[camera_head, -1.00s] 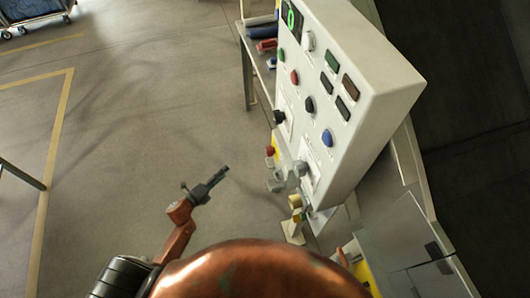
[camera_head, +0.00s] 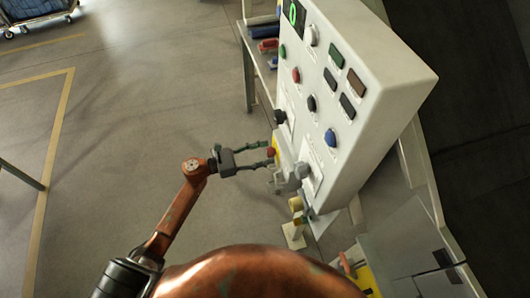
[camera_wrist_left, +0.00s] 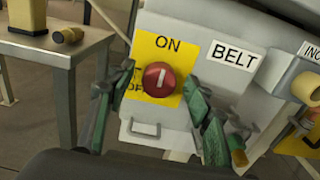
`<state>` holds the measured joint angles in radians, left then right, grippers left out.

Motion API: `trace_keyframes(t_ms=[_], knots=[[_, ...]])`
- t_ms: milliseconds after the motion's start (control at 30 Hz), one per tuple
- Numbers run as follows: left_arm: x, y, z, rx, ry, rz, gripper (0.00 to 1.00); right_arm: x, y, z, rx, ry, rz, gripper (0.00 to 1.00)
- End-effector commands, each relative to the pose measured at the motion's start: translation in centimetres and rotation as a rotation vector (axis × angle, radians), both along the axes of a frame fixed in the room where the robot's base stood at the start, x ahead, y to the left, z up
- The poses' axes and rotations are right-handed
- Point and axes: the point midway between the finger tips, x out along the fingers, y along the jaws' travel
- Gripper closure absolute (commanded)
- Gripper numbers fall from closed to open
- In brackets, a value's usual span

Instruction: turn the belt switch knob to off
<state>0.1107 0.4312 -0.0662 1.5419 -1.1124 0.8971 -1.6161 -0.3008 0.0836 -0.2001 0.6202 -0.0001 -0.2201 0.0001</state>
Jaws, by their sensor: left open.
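The belt switch knob (camera_wrist_left: 158,78) is a round red knob with a white upright line, on a yellow plate (camera_wrist_left: 168,48) marked ON above it and OFF at its lower left. A white label reading BELT is to its right. The line stands about vertical, in line with ON. The knob also shows in the head view (camera_head: 271,152) at the side of the white control box. My left gripper (camera_head: 272,154) is open, with its green fingers on either side of the knob in the wrist view. I cannot tell whether they touch it. My right gripper is not in view.
The white control panel (camera_head: 352,127) with several buttons rises just right of the gripper. Grey knobs (camera_head: 287,181) and a yellowish roller-like part (camera_head: 296,204) sit close below. A table (camera_head: 248,75) stands behind.

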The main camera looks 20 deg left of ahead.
Motion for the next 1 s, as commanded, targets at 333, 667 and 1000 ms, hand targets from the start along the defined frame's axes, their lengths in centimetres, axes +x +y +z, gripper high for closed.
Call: trace_keyframes(t_ms=[333, 667, 1000], knots=[[0.31, -0.49, -0.07, 0.0, 0.002, 0.0, 0.53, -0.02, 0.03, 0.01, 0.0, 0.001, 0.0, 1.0], [0.3, -0.45, -0.06, 0.0, 0.002, 0.001, 0.75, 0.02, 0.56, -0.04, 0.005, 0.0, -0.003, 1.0], [0.3, -0.43, -0.07, 0.0, 0.002, 0.001, 0.95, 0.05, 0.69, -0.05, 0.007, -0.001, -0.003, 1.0]])
